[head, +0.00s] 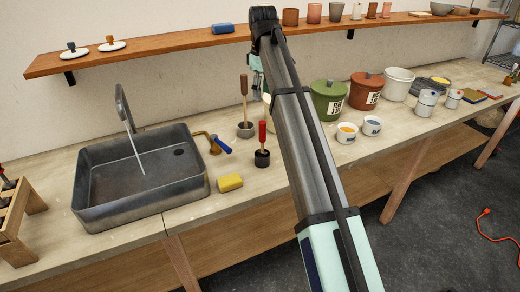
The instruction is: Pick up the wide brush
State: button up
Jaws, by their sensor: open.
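I cannot tell for certain which thing is the wide brush. A tool with a wooden handle (244,88) stands upright in a grey round base or pot (246,130) on the counter. A tool with a red handle (262,132) stands in a dark round base (262,158) in front of it. Their lower ends are hidden or too small to make out. My gripper (258,84) shows only partly behind my arm, just right of the wooden handle's top in the picture. Its fingers are mostly hidden, and I see nothing held.
A metal sink (95,200) with a running tap is at left. A yellow sponge (230,182) and a blue-handled tool (222,144) lie near it. Green (328,98) and red-brown (365,90) lidded buckets stand right of my arm. A wooden shelf (180,43) runs above.

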aim_at(262, 122)
notch_tip(262, 122, down, 12)
jog(key=p, duration=0.3)
jog(key=shift+r, duration=0.1)
jog(key=shift+w+d+f+p, duration=0.15)
jog(key=shift+f+p, duration=1.1)
jog(key=shift+f, duration=1.45)
grip_shut()
